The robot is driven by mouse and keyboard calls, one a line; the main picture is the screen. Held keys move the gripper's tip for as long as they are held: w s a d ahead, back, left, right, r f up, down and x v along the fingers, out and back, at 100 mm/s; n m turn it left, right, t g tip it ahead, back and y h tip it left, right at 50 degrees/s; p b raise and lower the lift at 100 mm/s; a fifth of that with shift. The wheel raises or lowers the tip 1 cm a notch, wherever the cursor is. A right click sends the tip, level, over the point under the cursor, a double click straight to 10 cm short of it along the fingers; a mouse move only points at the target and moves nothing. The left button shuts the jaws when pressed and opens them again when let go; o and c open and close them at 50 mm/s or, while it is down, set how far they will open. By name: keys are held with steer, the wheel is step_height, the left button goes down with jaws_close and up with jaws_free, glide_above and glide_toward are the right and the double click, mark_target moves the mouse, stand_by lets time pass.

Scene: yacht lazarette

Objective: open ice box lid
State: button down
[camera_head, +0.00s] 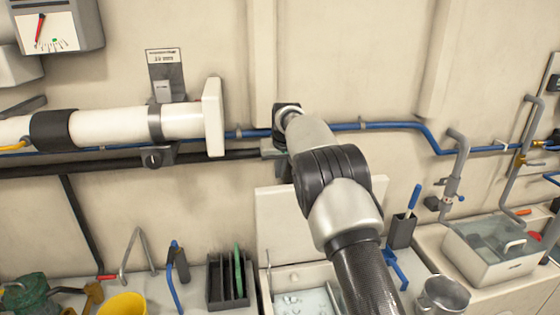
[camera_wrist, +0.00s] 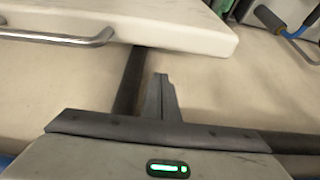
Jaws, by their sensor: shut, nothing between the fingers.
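The ice box (camera_head: 316,301) is at the bottom centre of the head view, with pale bluish contents showing in its opening. Its white lid (camera_head: 277,222) stands raised at the back of the opening, partly hidden by my arm. In the wrist view a white panel that looks like the lid (camera_wrist: 150,17) fills the top left, with a metal bar handle (camera_wrist: 62,39) on it. My gripper (camera_wrist: 160,84) is shut and empty, just below the panel's edge and right of the handle. I see no grip on the handle. In the head view my gripper cannot be made out behind my arm.
A black slotted rack (camera_head: 228,292) and a yellow container (camera_head: 124,304) stand left of the ice box. A metal pot (camera_head: 443,293) and a clear-topped white box (camera_head: 490,249) are to the right. A white pipe (camera_head: 110,125) and a blue pipe (camera_head: 390,125) run along the wall.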

steer(key=shift+s+d, duration=0.2)
steer(key=shift+s, duration=0.75)
steer(key=shift+s+d, duration=0.15)
steer(key=shift+s, duration=0.8)
steer(key=shift+s+f+b, duration=0.15)
steer(key=shift+f+b, duration=0.15)
steer(key=shift+b, duration=0.4)
steer(key=s+d+f+t+b, duration=0.2)
steer(key=s+b, duration=1)
steer(key=b, duration=0.2)
steer(key=shift+s+d+b, duration=0.2)
steer(key=shift+d+b, duration=0.05)
steer(key=shift+b, duration=0.15)
